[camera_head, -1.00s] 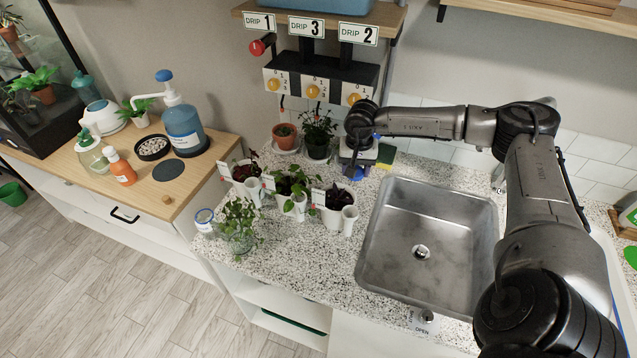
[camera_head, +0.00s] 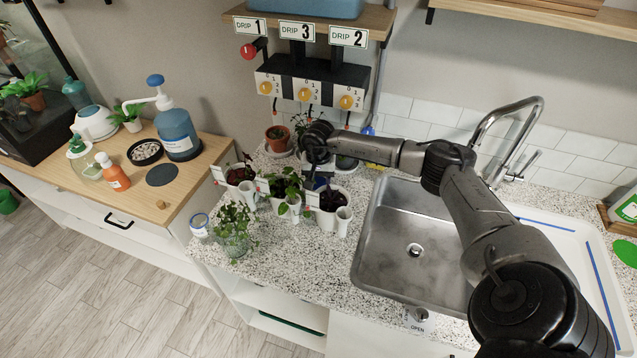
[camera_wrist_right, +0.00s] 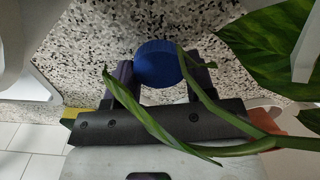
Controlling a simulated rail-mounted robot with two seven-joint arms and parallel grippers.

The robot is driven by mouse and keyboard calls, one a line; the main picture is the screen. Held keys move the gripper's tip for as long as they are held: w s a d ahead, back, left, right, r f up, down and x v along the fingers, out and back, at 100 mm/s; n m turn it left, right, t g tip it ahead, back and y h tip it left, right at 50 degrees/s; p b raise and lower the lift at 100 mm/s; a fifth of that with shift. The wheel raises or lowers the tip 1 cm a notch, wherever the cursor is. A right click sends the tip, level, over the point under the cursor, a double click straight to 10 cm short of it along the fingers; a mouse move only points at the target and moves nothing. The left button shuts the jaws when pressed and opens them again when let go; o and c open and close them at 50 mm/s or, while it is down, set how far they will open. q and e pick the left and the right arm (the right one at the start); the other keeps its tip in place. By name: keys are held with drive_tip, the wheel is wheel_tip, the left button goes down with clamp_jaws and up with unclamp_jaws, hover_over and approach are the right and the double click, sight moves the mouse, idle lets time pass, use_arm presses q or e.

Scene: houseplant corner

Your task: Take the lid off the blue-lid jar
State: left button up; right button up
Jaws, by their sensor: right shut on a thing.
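My right gripper (camera_head: 318,182) is among the potted plants on the speckled counter. In the right wrist view its two dark fingers (camera_wrist_right: 158,84) are shut on a round blue lid (camera_wrist_right: 158,62), with speckled counter around it. Green leaves cross in front of the fingers. Whether any jar body is under the lid is hidden. A small clear jar (camera_head: 200,225) with a blue-and-white top stands at the counter's left front corner. My left gripper is not in view.
A row of white plant pots (camera_head: 240,176) is close around my right gripper. A glass of leafy cuttings (camera_head: 236,240) stands in front. The steel sink (camera_head: 412,275) is to the right. The drip station (camera_head: 310,82) hangs behind.

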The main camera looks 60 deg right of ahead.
drive_tip(key=shift+f, duration=0.9)
drive_tip(key=shift+f, duration=0.2)
drive_tip(key=o, duration=1)
drive_tip(key=shift+r, duration=0.2)
